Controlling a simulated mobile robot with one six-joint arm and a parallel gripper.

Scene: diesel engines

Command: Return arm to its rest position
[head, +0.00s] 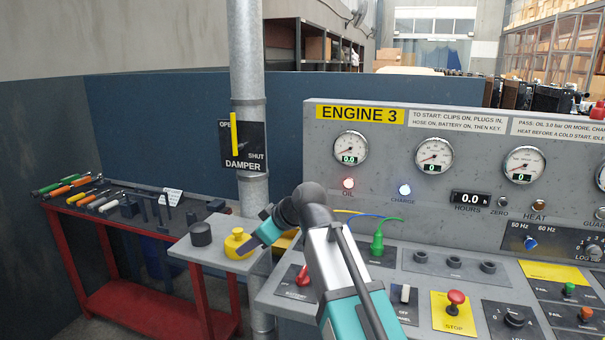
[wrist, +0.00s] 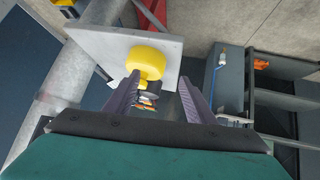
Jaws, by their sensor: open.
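My arm reaches from the front of the head view over the engine panel, with its teal wrist near the small grey shelf (head: 212,256). A yellow knob-like piece (head: 238,243) stands on that shelf beside a black round piece (head: 201,234). In the wrist view my gripper (wrist: 159,77) has its two dark fingers spread with nothing held between them. The yellow piece (wrist: 146,62) shows just beyond the fingertips against the grey shelf. I cannot tell whether a finger touches it. The fingers are hard to make out in the head view.
The ENGINE 3 panel (head: 460,128) with gauges and switches fills the right. A vertical pipe (head: 247,75) with a damper lever (head: 235,135) rises behind the shelf. A red bench (head: 140,303) with several tools stands left. Space above the shelf is open.

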